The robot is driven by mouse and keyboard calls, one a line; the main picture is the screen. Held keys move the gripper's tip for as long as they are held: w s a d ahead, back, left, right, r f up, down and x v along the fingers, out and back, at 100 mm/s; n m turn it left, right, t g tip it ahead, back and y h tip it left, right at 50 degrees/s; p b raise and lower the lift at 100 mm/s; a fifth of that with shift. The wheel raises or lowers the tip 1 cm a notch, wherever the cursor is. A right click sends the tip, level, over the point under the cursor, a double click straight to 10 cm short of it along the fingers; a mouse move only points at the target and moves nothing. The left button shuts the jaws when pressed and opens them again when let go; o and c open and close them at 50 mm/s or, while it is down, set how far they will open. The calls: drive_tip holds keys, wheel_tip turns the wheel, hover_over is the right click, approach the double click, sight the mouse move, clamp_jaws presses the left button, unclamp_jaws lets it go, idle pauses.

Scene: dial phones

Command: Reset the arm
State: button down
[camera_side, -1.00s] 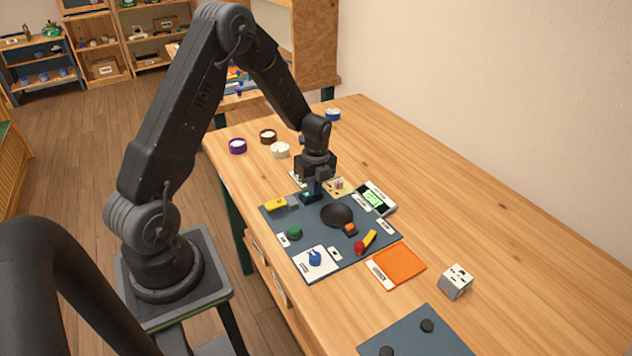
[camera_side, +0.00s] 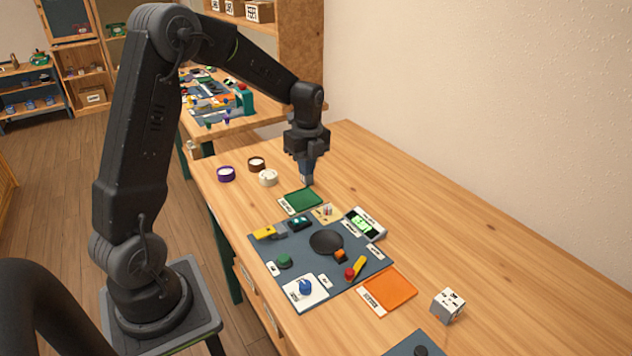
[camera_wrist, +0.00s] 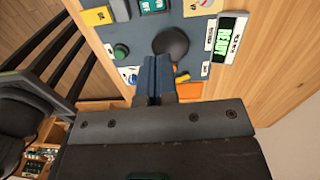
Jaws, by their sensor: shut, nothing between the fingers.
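My gripper (camera_side: 307,180) is shut and empty. In the side view it points down above the table (camera_side: 440,210), just behind the green pad and short of the back end. In the wrist view my gripper (camera_wrist: 154,98) shows its fingers together, with the blue-grey mat (camera_wrist: 200,40) beyond them. The mat (camera_side: 265,240) carries a dark round dish (camera_side: 326,242), a green knob (camera_side: 284,261), a yellow block (camera_side: 264,233), a blue knob on a white card (camera_side: 305,288) and a red-and-yellow lever (camera_side: 356,268).
A green pad (camera_side: 300,200) lies behind the mat and an orange pad (camera_side: 389,290) in front. A lit display box (camera_side: 364,225) stands at the mat's right, and a white patterned cube (camera_side: 448,305) further right. Three small round pots, one purple (camera_side: 226,174), stand left of my gripper. The table's right side is clear.

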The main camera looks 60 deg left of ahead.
drive_tip(key=s+d+r+n+t, duration=0.1)
drive_tip(key=s+d+r+n, duration=0.25)
drive_tip(key=d+r, duration=0.3)
drive_tip(key=s+d+r+n+t, duration=0.2)
drive_tip(key=s+d+r+n, duration=0.1)
drive_tip(key=s+d+n, duration=0.3)
drive_tip(key=s+d+r+n+t, duration=0.3)
drive_tip(key=s+d+n, duration=0.3)
drive_tip(key=s+n, duration=0.2)
drive_tip(key=shift+s+d+r, duration=0.15)
drive_tip(key=shift+s+r, duration=0.1)
drive_tip(key=shift+s, duration=0.75)
